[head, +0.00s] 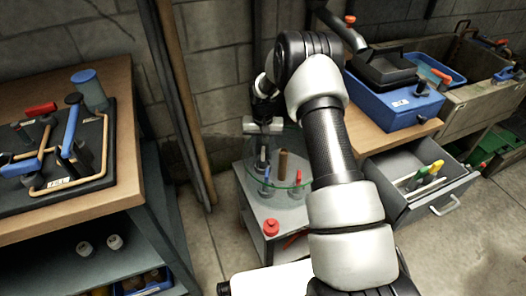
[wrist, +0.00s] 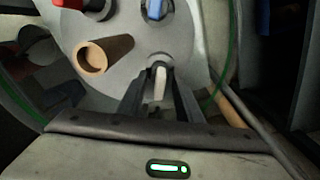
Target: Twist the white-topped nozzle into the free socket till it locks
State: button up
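My gripper (wrist: 160,88) points down over a round, clear, green-rimmed plate (wrist: 60,100), with its fingers close together on the white top (wrist: 160,80) of the white-topped nozzle. Just beyond the fingertips is a round grey fitting (wrist: 160,61) on the plate. I cannot tell whether the nozzle is seated in it or above it. In the head view the gripper (head: 262,152) is small and partly dark at the plate's left. A blue-topped nozzle (head: 266,173) and a red-topped one (head: 298,177) stand on the plate. No empty socket shows clearly.
A brown tube (head: 283,164) stands on the plate, close to my gripper. The plate is above a grey cabinet (head: 262,205) with a red knob (head: 270,227) on it. An open drawer (head: 415,185) juts out at right. A wooden bench (head: 50,220) stands left.

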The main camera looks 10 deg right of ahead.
jog(key=s+r+t+p, duration=0.1)
jog(key=s+r+p, duration=0.15)
jog(key=r, duration=1.25)
jog(key=s+r+p, duration=0.2)
jog(key=s+r, duration=0.1)
jog(key=r, duration=1.2)
jog(key=s+r+n+t, duration=0.1)
jog(key=s+r+t, duration=0.1)
jog(key=s+r, duration=0.55)
jog(key=s+r+n+t, duration=0.1)
jog(key=s+r, duration=0.4)
jog(key=s, duration=0.5)
jog(key=s+f+n+t, duration=0.1)
jog(key=s+t, duration=0.1)
jog(key=s, duration=1)
notch_tip(320, 180, up, 24)
jog(key=p, duration=2.3)
jog(key=shift+f, duration=0.2)
